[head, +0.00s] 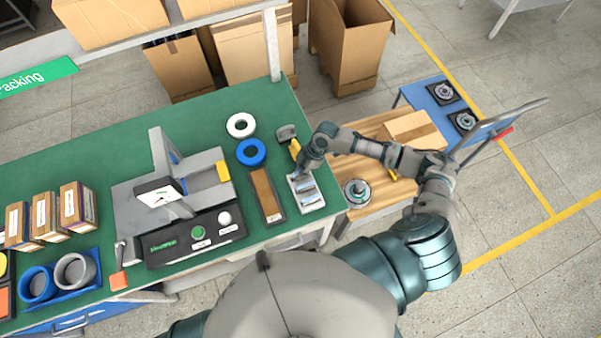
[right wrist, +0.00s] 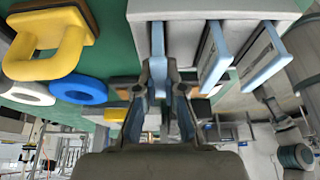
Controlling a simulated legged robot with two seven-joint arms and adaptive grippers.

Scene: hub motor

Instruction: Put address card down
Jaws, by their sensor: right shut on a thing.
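My right gripper (head: 301,172) is over a light grey rack (head: 314,205) at the right end of the green bench. In the right wrist view the same rack (right wrist: 197,40) has slots with pale blue plates standing in it. The right gripper's fingers (right wrist: 159,85) are closed on a thin pale blue piece (right wrist: 158,48), which looks like the address card, at the rack's side. Whether the card's far edge sits in a slot or touches the rack is unclear. In the head view the card is too small to make out. My left gripper is not in view.
A brown strip tray (head: 265,195), blue ring (head: 251,152), white ring (head: 240,125) and yellow-handled tool (right wrist: 50,55) are near the rack. A grey machine (head: 165,200) stands left. A wooden surface (head: 370,140) to the right bears a hub motor (head: 357,192) and carton (head: 411,128).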

